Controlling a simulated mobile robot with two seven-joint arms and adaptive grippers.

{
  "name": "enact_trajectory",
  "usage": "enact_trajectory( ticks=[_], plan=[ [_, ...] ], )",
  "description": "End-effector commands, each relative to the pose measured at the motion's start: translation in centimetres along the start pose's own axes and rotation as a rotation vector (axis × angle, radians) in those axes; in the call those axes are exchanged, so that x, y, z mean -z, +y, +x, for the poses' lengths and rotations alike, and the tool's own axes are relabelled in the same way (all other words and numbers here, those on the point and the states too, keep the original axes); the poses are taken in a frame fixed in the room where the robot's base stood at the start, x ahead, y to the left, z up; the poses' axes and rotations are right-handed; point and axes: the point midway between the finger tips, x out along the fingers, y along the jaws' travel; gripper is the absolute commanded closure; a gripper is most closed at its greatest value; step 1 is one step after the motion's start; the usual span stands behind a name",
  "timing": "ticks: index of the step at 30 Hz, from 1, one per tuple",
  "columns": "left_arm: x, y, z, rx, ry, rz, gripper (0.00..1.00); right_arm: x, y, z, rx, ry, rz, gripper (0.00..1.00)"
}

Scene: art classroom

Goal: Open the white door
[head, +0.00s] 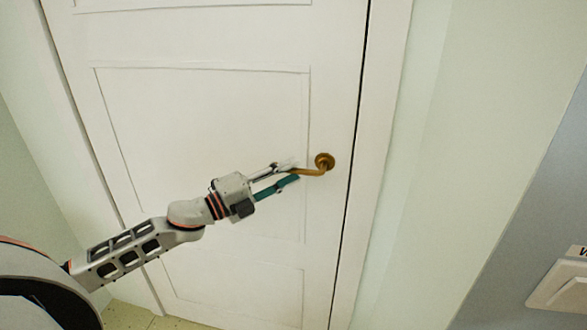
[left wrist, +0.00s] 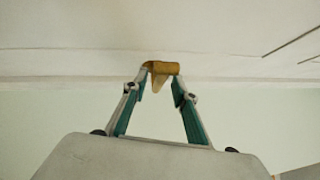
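The white door (head: 200,120) fills much of the head view and looks closed, with a thin dark gap along its right edge. Its brass lever handle (head: 323,163) sits near that edge, the lever pointing left. My left gripper (head: 294,171) reaches in from the left, its fingers apart, one above and one below the lever's free end. In the left wrist view the handle (left wrist: 163,68) lies at the fingertips, its lever end between the two spread fingers. I cannot tell whether a finger touches it. My right gripper is in neither view.
The white door frame (head: 382,130) stands just right of the handle, with a pale wall beyond it. A white wall plate or box (head: 562,287) is at the lower right. A strip of floor (head: 128,316) shows at the lower left.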

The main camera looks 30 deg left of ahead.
Motion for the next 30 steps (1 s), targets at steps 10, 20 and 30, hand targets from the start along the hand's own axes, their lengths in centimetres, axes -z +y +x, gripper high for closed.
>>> enact_trajectory(
  ticks=[10, 20, 30],
  plan=[
    [0.0, 0.0, 1.8, 0.000, 0.000, -0.001, 0.72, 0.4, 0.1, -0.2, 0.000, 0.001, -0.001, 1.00],
    [0.0, 0.0, 1.8, -0.001, 0.000, -0.001, 0.96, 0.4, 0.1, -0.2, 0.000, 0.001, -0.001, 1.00],
    [0.1, 0.3, 1.8, 0.008, -0.003, -0.011, 1.00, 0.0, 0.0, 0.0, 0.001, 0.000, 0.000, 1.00]
  ],
)
